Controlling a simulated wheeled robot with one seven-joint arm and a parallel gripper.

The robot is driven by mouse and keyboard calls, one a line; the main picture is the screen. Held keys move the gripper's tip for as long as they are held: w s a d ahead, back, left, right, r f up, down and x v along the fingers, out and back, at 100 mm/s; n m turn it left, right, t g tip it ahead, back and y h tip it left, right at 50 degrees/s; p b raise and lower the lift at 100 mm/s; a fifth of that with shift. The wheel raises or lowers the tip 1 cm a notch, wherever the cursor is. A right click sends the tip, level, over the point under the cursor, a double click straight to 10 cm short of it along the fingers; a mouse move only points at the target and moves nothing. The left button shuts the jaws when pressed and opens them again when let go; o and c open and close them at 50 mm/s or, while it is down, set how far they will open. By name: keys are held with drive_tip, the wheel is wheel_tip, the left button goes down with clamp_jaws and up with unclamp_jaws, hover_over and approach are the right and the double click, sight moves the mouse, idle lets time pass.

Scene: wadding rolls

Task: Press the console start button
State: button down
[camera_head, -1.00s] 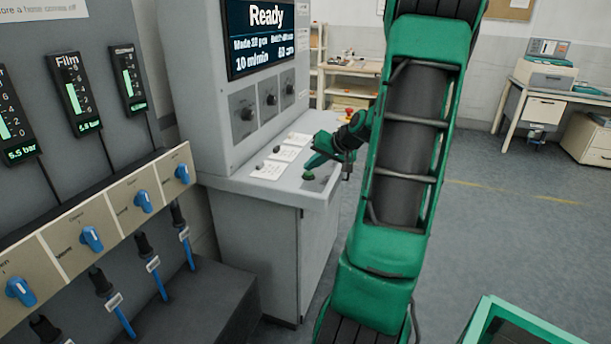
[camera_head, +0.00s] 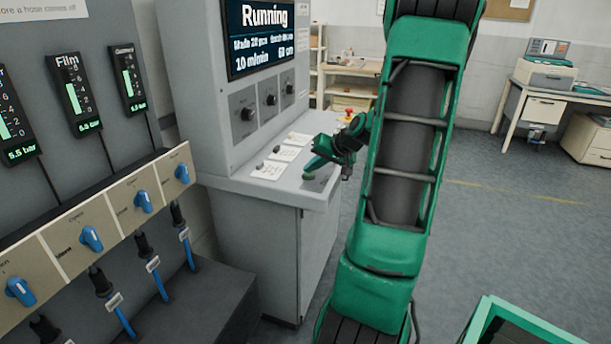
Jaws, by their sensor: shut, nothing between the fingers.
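The grey console (camera_head: 255,215) stands left of centre, and its screen (camera_head: 258,35) reads "Running". A green start button (camera_head: 308,177) sits on the sloping desk of the console. My gripper (camera_head: 311,167) is shut and empty, with its green fingertips just above or on the button. I cannot tell whether they touch. Part of the button is hidden by the fingertips. My green arm reaches across the middle of the view and hides part of the room behind.
A red emergency button (camera_head: 349,116) shows beyond my wrist. Three knobs (camera_head: 270,100) are on the console face. Left are pressure gauges (camera_head: 78,95) and blue valve handles (camera_head: 92,238). A printer table (camera_head: 545,90) stands at the far right.

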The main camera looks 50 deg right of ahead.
sight(311, 175)
idle(0.4)
drive_tip(key=shift+r, duration=0.8)
wheel_tip(311, 175, up, 5)
idle(0.5)
idle(0.7)
